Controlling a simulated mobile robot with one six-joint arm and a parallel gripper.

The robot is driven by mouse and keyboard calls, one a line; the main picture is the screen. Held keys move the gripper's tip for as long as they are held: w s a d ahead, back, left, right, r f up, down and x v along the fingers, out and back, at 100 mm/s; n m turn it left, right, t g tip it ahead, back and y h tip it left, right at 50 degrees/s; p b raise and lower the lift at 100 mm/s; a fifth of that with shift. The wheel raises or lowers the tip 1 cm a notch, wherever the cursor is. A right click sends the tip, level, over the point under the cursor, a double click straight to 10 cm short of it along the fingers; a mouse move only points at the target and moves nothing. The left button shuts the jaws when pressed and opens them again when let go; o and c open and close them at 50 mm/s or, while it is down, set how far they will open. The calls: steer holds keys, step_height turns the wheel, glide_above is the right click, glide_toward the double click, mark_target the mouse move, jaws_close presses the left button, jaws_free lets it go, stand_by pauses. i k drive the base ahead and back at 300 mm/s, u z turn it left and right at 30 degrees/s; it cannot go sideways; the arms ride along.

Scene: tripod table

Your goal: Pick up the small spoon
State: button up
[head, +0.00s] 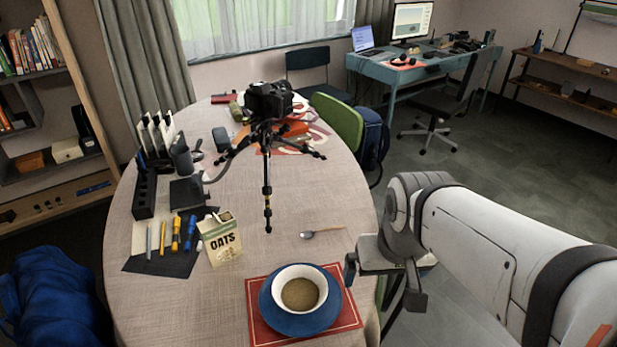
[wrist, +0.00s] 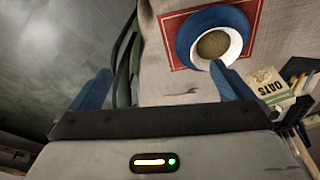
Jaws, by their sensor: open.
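The small spoon (head: 322,232) lies on the cloth-covered table (head: 230,290), behind the bowl and near the table's right side. Its dark bowl end is at the left and its pale handle points right, toward my gripper. In the wrist view the spoon (wrist: 182,93) shows small between my fingers, nearer the right finger, apart from both. My gripper (head: 383,284) is open and empty, at the table's right edge, to the right of the spoon. It also shows in the wrist view (wrist: 163,84), with its two blue fingers spread wide.
A white bowl (head: 299,272) of brown food stands on a blue plate (head: 298,325) on a red mat (head: 352,322), in front of the spoon. A black camera tripod (head: 267,190) stands behind. Bare cloth surrounds the spoon.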

mark_target(307, 234)
steer(key=u, duration=1.7)
steer(key=k, duration=1.1)
steer(key=z, duration=0.95)
steer(key=i, duration=1.05)
steer(key=z, duration=0.05)
